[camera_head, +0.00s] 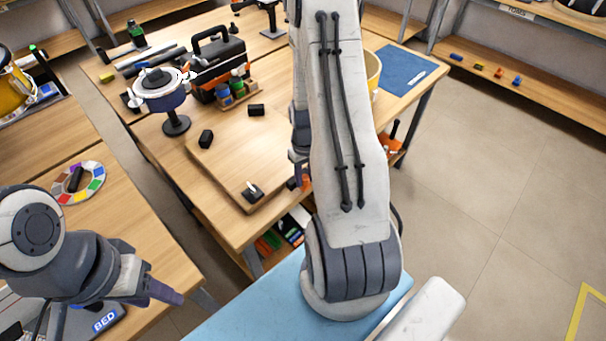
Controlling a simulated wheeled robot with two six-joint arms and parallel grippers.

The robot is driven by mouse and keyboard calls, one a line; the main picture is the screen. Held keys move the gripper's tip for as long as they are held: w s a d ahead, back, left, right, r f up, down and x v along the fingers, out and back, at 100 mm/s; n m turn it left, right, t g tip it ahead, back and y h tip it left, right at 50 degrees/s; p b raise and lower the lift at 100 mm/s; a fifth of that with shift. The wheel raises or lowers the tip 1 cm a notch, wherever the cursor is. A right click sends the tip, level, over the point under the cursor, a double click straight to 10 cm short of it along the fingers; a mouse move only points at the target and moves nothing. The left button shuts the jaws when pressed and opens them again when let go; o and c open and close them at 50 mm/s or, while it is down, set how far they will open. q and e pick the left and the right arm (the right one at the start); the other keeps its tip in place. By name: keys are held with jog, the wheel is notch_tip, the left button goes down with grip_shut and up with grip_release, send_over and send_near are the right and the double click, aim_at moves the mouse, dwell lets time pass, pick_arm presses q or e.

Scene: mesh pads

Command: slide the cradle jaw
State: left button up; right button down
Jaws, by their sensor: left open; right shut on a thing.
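A square wooden board (232,160) lies on the wooden table. On it sit black blocks: one at the left (206,138), one at the back (256,110), and a low black piece with a pale knob (252,190) at the front corner. I cannot tell which piece is the cradle jaw. My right gripper (299,168) is at the board's right side, mostly hidden behind my own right arm. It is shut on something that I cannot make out. My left gripper (152,277) is open and empty at the lower left, well away from the board.
A blue-and-white pot-like thing on a black stand (164,88), a black toolbox (218,65) and a small bottle rack (237,94) stand behind the board. A blue mat (399,68) lies at the far right. A colour wheel (78,183) lies on the left table. Open floor is at right.

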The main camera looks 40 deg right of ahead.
jog(key=c, duration=0.8)
grip_release()
jog(key=shift+s, duration=0.2)
jog(key=shift+c, duration=0.2)
notch_tip(320, 180, up, 10)
jog(key=shift+r, duration=0.25)
jog(key=s+a+r+n, duration=0.15)
jog(key=a+r, duration=0.25)
jog(key=a, duration=0.6)
jog(key=a+r+n, duration=0.3)
jog(key=a+r, duration=0.1)
jog(key=a, duration=0.7)
jog(key=s+a+r+n+y, duration=0.1)
jog(key=s+a+r+n, duration=0.2)
jog(key=s+a, duration=0.7)
jog(key=s+n, duration=0.2)
jog(key=s, duration=0.1)
jog(key=shift+a+r, duration=0.2)
jog(key=shift+a, duration=0.05)
